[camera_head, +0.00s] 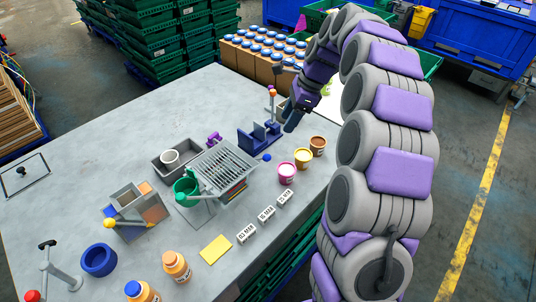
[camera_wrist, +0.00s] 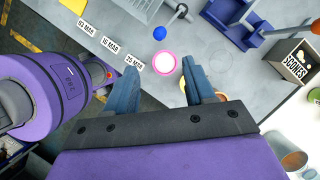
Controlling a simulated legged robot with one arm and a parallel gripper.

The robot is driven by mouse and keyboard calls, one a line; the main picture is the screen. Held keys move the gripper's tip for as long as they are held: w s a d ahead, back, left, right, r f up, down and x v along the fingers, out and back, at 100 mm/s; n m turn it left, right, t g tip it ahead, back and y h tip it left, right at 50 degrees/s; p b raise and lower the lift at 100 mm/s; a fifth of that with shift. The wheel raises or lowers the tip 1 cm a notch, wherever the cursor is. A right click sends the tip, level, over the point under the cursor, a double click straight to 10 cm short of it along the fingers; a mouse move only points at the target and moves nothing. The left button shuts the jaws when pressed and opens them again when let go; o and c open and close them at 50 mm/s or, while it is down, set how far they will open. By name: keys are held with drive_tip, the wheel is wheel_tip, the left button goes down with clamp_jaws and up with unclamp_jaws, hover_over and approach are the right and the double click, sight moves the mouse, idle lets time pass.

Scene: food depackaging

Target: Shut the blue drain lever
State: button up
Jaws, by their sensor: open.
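A small blue ball knob (camera_head: 267,157) shows just right of the wire rack (camera_head: 225,160) in the head view; I take it for the drain lever's end. My gripper (camera_head: 291,121) is open and empty, above the table to the right of the knob. Its two fingers (camera_wrist: 159,66) are spread in the wrist view.
Pink (camera_head: 286,172), yellow (camera_head: 303,158) and brown (camera_head: 318,146) cups stand near the table's right edge, beside several date labels (camera_head: 266,214). A blue stand (camera_head: 262,137) is behind the knob. Grey bins and orange jars (camera_head: 176,266) are at left and front.

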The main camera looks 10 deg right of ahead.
sight(269, 155)
drive_tip(key=b+x, duration=0.3)
drive_tip(key=x, duration=1.2)
drive_tip(key=shift+d+f+b, duration=0.1)
drive_tip(key=shift+b, duration=0.3)
drive_tip(key=shift+c, duration=0.3)
clamp_jaws()
